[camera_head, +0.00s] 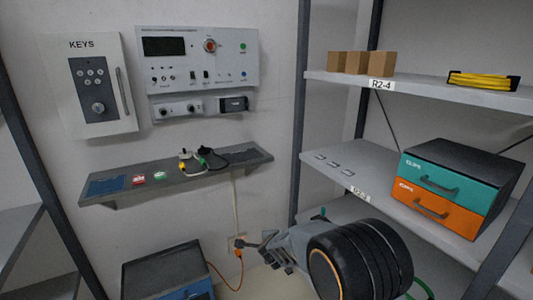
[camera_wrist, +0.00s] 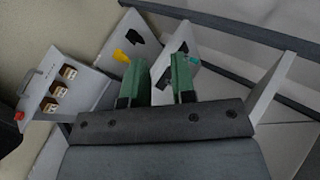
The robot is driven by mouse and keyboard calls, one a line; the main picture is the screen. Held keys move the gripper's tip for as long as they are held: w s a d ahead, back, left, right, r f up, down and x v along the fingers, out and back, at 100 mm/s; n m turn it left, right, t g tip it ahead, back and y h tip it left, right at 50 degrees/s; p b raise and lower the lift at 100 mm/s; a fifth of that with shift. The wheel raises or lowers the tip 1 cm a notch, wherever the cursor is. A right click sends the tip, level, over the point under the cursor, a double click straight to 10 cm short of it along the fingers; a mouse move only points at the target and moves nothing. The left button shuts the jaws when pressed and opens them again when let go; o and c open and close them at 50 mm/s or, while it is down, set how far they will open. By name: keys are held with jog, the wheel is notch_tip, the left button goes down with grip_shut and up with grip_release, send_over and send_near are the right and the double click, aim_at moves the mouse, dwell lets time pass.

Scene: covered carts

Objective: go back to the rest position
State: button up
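My arm reaches in from the lower right of the head view, low in front of the shelving. My gripper (camera_wrist: 160,75) shows in the wrist view with two green-padded fingers apart. Nothing is visible between them. In the head view my arm's forward end is below the wall ledge, and the fingers cannot be made out clearly.
A wall ledge (camera_head: 175,181) holds dark plugs and small red and green items. A rack at right has a cardboard-box shelf (camera_head: 440,91) and a lower shelf (camera_head: 382,194) with a teal and orange drawer unit (camera_head: 445,190). A blue-grey box (camera_head: 165,270) stands low left.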

jog(key=s+d+r+n+g+y+p, duration=0.1)
jog(key=s+d+r+n+p, duration=0.2)
jog(key=r, duration=0.4)
jog(key=s+d+r+n+g+y+p, duration=0.1)
jog(key=s+r+n+p, duration=0.3)
jog(key=r, duration=0.3)
jog(key=s+d+r+n+y+p, duration=0.1)
jog(key=s+r+n+p, duration=0.15)
jog(key=s+r, duration=0.35)
jog(key=s+d+r+n+g+h+p, duration=0.1)
jog(key=s+d+r+n+g+p, duration=0.1)
jog(key=s, duration=0.5)
jog(key=s+d+r+n+g+h+p, duration=0.2)
jog(key=s+d+r+n+p, duration=0.2)
jog(key=s+d+r+n, duration=0.1)
jog(key=s+d+r, duration=0.1)
jog(key=s+d, duration=0.1)
jog(key=d, duration=0.1)
jog(key=shift+s+r+h, duration=0.2)
jog(key=shift+r+h, duration=0.1)
jog(key=shift+r, duration=0.1)
jog(key=shift+d, duration=0.1)
